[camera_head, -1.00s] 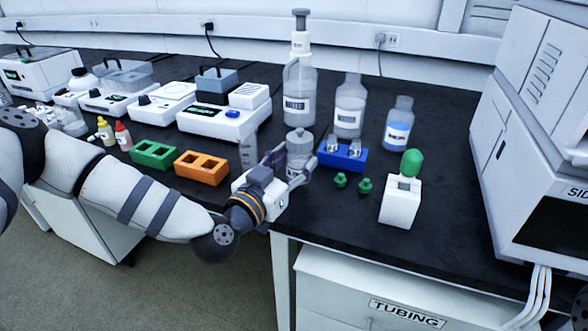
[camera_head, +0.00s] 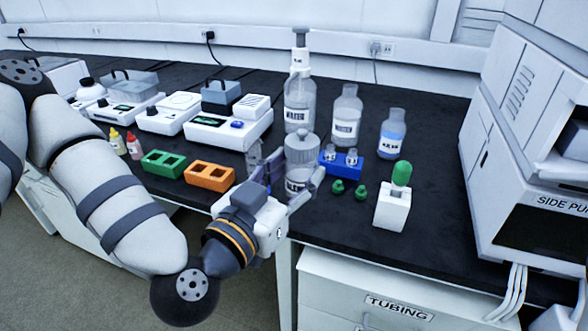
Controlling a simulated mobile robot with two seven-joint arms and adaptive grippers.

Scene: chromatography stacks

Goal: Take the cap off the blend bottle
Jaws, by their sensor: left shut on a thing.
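A clear bottle with a ridged grey cap (camera_head: 301,147) is near the front edge of the bench. I take it for the blend bottle (camera_head: 298,187), though its label is not legible. The cap sits on the bottle. My left gripper (camera_head: 291,178) is shut on this bottle, with one finger on each side of its body below the cap. The bottle looks upright and seems raised off the bench. My right gripper is not in view.
Behind stand a tall bottle with a pump top (camera_head: 300,98), a clear bottle (camera_head: 346,115) and a blue-liquid bottle (camera_head: 392,135). The front-right bench is clear.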

